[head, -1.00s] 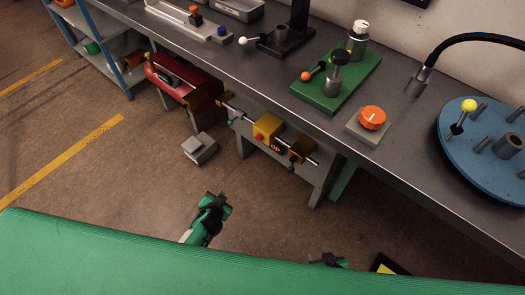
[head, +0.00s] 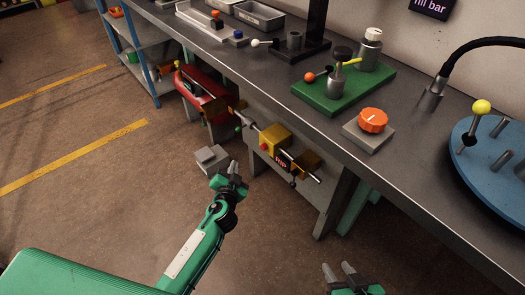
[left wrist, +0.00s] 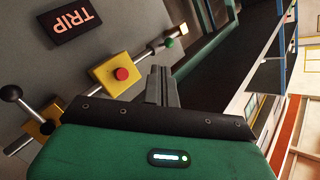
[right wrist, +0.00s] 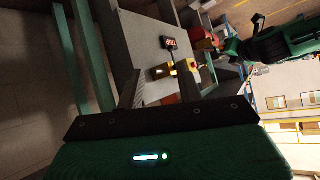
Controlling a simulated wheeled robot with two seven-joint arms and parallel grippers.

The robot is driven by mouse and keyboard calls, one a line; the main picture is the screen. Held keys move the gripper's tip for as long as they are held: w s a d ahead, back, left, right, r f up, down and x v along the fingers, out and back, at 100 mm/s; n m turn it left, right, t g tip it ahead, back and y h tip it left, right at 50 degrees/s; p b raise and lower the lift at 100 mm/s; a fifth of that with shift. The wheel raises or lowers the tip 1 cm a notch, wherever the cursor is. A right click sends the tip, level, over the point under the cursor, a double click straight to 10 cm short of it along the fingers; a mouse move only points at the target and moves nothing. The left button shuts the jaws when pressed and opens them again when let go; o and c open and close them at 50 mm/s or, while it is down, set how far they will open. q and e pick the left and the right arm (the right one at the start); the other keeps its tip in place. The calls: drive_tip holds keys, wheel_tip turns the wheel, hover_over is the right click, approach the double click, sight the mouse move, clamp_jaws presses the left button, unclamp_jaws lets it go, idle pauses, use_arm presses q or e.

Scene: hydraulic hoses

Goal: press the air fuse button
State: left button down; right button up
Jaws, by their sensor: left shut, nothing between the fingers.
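A yellow box (head: 275,139) with a red button (head: 264,147) sits on a pipe on the front panel under the bench. In the left wrist view the yellow box (left wrist: 103,82) and its red button (left wrist: 121,74) show clearly. My left gripper (head: 235,165) is shut and empty, below and left of the box in the head view. Its fingertips (left wrist: 160,69) show just right of the button in the left wrist view, apparently apart from it. My right gripper (head: 338,267) is open and empty, low in front of the bench; its fingers (right wrist: 160,65) are spread.
A lit TRIP sign (head: 281,160) is beside the yellow box. A black-knobbed lever (left wrist: 11,93) is on the same pipe. A red tank (head: 200,95) and a grey pedal-like box (head: 211,158) are to the left. The bench edge overhangs above. The floor in front is open.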

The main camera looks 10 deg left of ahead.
sight(264, 147)
use_arm(q)
drive_tip(key=w+d+b, duration=0.1)
drive_tip(key=w+d, duration=0.4)
drive_tip(key=w, duration=0.2)
drive_tip(key=shift+d+b, duration=0.2)
drive_tip(key=shift+b, duration=0.1)
use_arm(e)
drive_tip(key=shift+w+a+r+t+y, duration=0.1)
drive_tip(key=shift+a+t+y, duration=0.25)
drive_tip(key=shift+a+t, duration=0.3)
drive_tip(key=shift+w+a+r+t+y, duration=0.1)
drive_tip(key=shift+a+t+y, duration=0.25)
drive_tip(key=shift+a+t, duration=0.3)
drive_tip(key=shift+a+f, duration=0.1)
idle(0.8)
use_arm(q)
drive_tip(key=shift+w+d+b, duration=0.25)
drive_tip(key=shift+w+b, duration=0.05)
use_arm(e)
drive_tip(key=shift+f, duration=0.2)
